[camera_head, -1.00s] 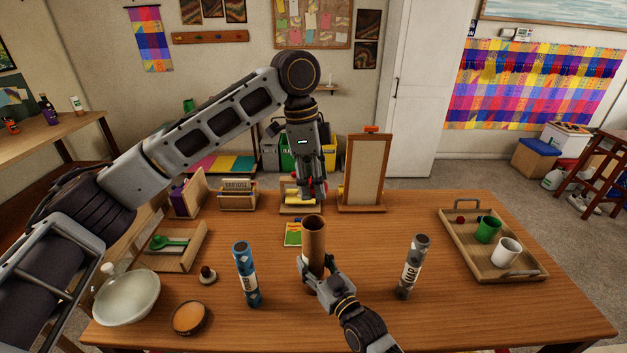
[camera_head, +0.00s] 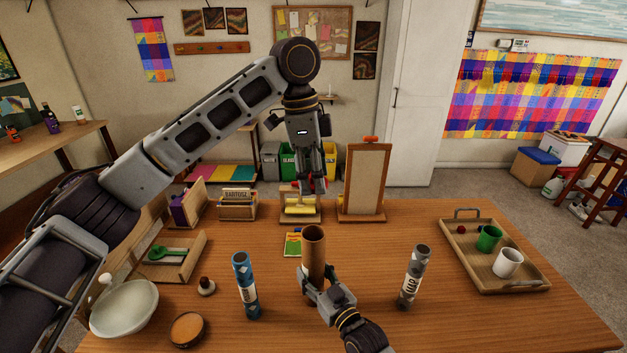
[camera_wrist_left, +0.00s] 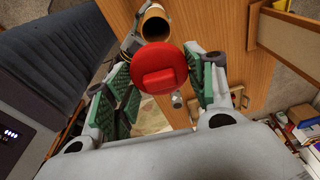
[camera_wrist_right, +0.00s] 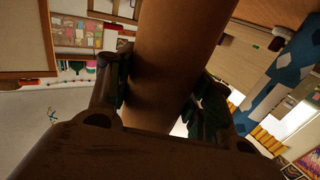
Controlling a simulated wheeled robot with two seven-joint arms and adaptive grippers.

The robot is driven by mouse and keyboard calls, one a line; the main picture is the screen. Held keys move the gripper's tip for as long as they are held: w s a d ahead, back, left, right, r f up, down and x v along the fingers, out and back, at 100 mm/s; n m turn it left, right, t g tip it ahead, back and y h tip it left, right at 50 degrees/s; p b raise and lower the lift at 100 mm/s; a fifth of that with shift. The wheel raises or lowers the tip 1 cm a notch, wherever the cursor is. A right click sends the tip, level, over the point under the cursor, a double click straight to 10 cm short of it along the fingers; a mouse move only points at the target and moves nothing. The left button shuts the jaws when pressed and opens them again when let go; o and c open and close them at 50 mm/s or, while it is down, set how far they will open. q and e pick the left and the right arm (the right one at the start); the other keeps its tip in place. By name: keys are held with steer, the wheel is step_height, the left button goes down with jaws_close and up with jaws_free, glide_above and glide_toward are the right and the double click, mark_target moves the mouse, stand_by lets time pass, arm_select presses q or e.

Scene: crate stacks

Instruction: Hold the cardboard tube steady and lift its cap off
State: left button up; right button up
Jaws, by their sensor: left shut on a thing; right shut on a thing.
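The brown cardboard tube (camera_head: 314,262) stands upright near the front middle of the table, its top end open. My right gripper (camera_head: 313,288) is shut around its lower part; the tube (camera_wrist_right: 172,60) also fills the middle of the right wrist view between the fingers. The red cap (camera_wrist_left: 158,68) is off the tube, held between the green-padded fingers of my left gripper (camera_head: 313,186). In the left wrist view the open tube mouth (camera_wrist_left: 154,26) shows beyond the cap. In the head view the cap is mostly hidden by the fingers, above and behind the tube.
A blue patterned tube (camera_head: 246,287) stands left of the cardboard tube and a grey one (camera_head: 414,277) right. A wooden tray (camera_head: 530,283) with cups is at the right. A bowl (camera_head: 124,308) and a round brown dish (camera_head: 187,330) are front left. An easel-like frame (camera_head: 362,180) stands behind.

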stand_by(0.3)
steer(key=o, duration=1.2)
steer(key=shift+v, duration=5.95)
